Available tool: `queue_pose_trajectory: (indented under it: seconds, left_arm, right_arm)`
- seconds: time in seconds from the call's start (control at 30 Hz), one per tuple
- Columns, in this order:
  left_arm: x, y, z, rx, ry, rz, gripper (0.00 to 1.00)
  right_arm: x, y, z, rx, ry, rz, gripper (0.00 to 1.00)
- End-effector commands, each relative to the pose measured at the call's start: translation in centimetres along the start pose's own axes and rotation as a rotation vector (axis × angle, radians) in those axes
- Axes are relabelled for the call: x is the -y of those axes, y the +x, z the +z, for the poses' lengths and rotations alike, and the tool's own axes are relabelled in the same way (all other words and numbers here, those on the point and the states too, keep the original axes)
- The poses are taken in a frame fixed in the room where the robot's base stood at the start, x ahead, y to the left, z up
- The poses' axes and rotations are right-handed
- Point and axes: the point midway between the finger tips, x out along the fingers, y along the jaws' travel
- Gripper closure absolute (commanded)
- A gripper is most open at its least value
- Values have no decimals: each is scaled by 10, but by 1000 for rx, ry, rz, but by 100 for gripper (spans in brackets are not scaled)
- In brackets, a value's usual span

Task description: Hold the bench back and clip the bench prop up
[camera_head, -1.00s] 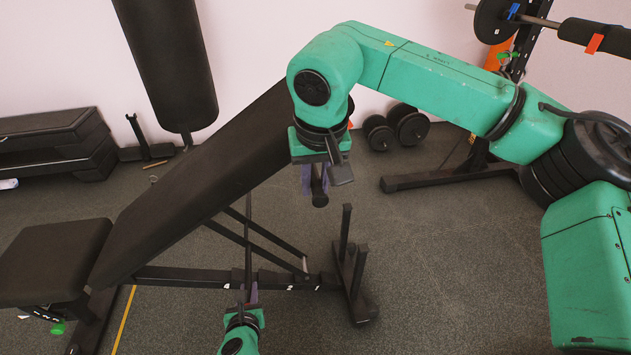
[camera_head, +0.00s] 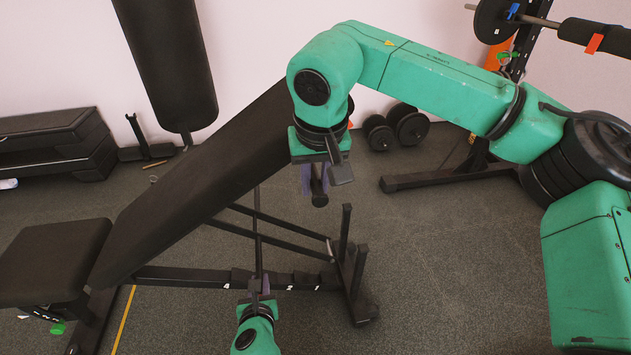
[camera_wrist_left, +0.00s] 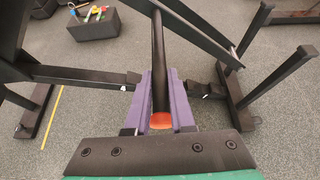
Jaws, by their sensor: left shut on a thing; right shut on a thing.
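The black bench back (camera_head: 200,185) slopes up to the right from the seat (camera_head: 50,262). My right gripper (camera_head: 316,185) is at its raised upper end, shut on a dark round-ended part there; the arm hides much of the grip. The bench prop (camera_head: 285,240), a black frame of slanting bars, hangs below the back, its far end close to the upright posts. My left gripper (camera_head: 260,288) is low in front of the bench, shut on a thin upright black bar. In the left wrist view the purple fingers (camera_wrist_left: 160,105) close around this bar (camera_wrist_left: 158,60), which has an orange end.
The bench base rail (camera_head: 200,277) runs along the floor to a foot with two upright posts (camera_head: 353,265). Dumbbells (camera_head: 395,125), a punching bag (camera_head: 170,60) and step platforms (camera_head: 55,145) stand behind.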

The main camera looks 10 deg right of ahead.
Motion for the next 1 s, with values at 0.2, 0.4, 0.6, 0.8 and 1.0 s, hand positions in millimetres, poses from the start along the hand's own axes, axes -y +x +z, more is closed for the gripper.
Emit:
queue_pose_trajectory:
  seconds: [0.2,0.4,0.6,0.8,1.0]
  left_arm:
    - [16,-11,21,7,-2,-7,100]
    - [20,-13,24,4,-1,-6,100]
    - [21,-14,27,6,-2,-8,100]
    - [29,-24,46,9,-2,-9,100]
    - [34,-30,56,6,-1,-7,100]
  right_arm:
    - [1,-3,-2,-10,1,-7,100]
    - [2,-3,-2,-10,1,-7,100]
    - [2,-3,-2,-10,1,-7,100]
    - [2,-3,-2,-10,1,-7,100]
    - [2,-3,-2,-10,1,-7,100]
